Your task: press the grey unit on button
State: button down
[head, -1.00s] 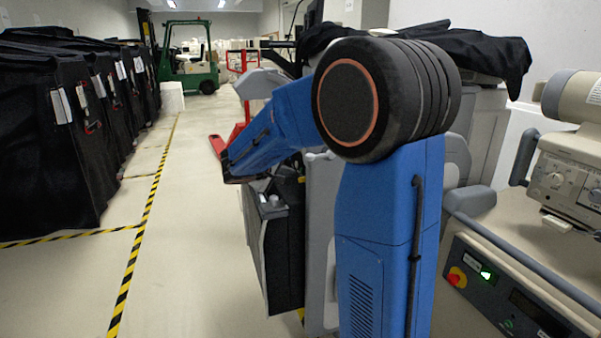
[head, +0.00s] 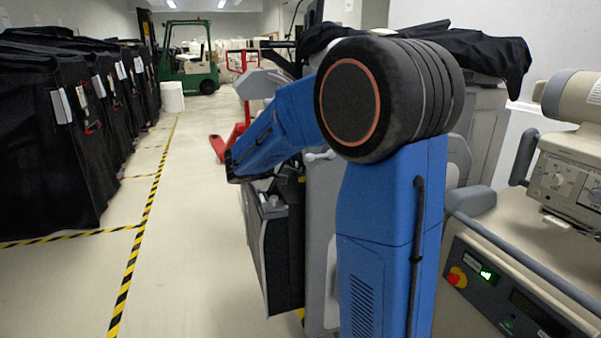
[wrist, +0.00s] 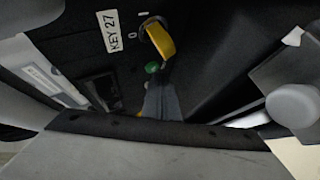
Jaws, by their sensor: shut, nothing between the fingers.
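In the wrist view, a small round green button (wrist: 152,68) sits on a dark panel (wrist: 85,45) of the grey unit. A yellow key switch (wrist: 160,40) is just above it, beside a white "KEY 27" label (wrist: 109,31). My gripper (wrist: 160,88) is shut and empty, its dark narrow tip just below the green button. I cannot tell whether it touches. In the head view, the grey unit (head: 321,215) stands behind my blue arm, its black front (head: 283,250) partly showing. My gripper is hidden there.
A rounded grey knob (wrist: 292,105) is close on the right in the wrist view. Another machine's panel, with a red stop button (head: 456,277), is at right. Black covered carts (head: 45,150) line the left. A green forklift (head: 190,65) stands far back.

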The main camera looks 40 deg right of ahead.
jog(key=shift+s+d, duration=0.15)
jog(key=shift+d, duration=0.3)
dwell(0.8)
jog(key=shift+a, duration=0.1)
jog(key=shift+w+a, duration=0.25)
jog(key=shift+a, duration=0.5)
jog(key=shift+w+a, duration=0.25)
jog(key=shift+a, duration=0.55)
jog(key=shift+w+a, duration=0.2)
jog(key=shift+a, duration=0.6)
jog(key=shift+w+a, duration=0.25)
jog(key=shift+a, duration=0.55)
jog(key=shift+s, duration=0.1)
